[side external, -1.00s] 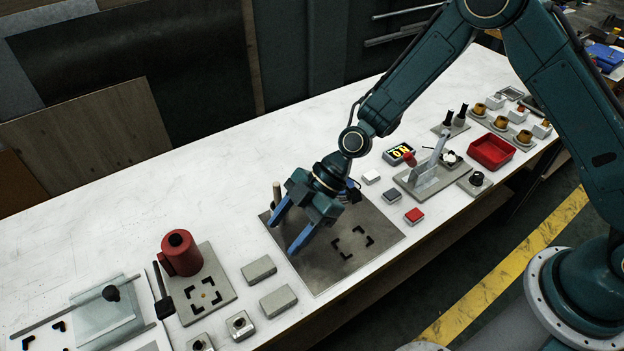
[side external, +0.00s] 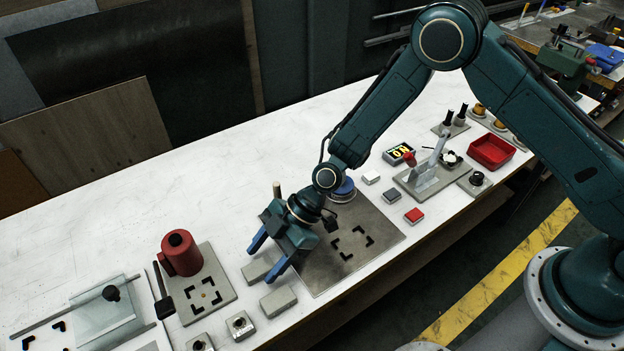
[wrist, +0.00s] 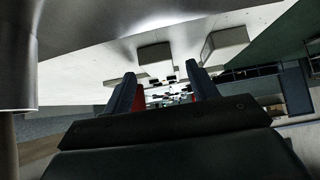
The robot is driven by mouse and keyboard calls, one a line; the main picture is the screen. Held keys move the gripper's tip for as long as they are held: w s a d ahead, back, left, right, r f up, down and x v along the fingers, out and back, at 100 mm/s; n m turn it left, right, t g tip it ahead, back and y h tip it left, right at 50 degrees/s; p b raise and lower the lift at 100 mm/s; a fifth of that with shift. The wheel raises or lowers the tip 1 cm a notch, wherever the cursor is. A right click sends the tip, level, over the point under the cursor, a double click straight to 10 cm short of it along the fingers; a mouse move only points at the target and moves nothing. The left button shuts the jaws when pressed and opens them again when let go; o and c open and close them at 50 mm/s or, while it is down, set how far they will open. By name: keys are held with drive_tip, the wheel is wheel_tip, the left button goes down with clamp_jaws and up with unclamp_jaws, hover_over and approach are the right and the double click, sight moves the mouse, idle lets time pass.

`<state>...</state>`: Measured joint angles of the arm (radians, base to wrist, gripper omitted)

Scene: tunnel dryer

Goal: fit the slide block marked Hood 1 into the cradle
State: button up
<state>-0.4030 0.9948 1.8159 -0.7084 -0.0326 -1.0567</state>
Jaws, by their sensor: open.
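Two plain grey blocks (side external: 257,268) and (side external: 278,301) lie on the white bench, left of the dark plate. I can read no Hood 1 marking on either, and cannot tell which one is the slide block. The blocks also show ahead of my fingers in the wrist view, one (wrist: 154,54) near the middle and one (wrist: 224,42) to the right. My gripper (side external: 264,257) is open and empty, with its blue fingers above and close to the blocks. Its fingertips also show in the wrist view (wrist: 163,82). I cannot identify the cradle for certain.
The dark plate (side external: 318,282) has black corner marks, an upright post (side external: 277,188) and a blue round part (side external: 343,187). A red cylinder (side external: 181,254) stands left on a grey plate (side external: 222,288). A grey angled stand (side external: 423,180) and red tray (side external: 491,151) are at right. The bench behind is clear.

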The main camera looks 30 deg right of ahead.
sight(263, 265)
drive_tip(key=shift+a+f, duration=0.5)
drive_tip(key=shift+f, duration=0.05)
drive_tip(key=shift+r, duration=0.1)
clamp_jaws()
drive_tip(key=shift+r, duration=0.1)
wheel_tip(263, 265, up, 20)
idle(0.9)
idle(0.5)
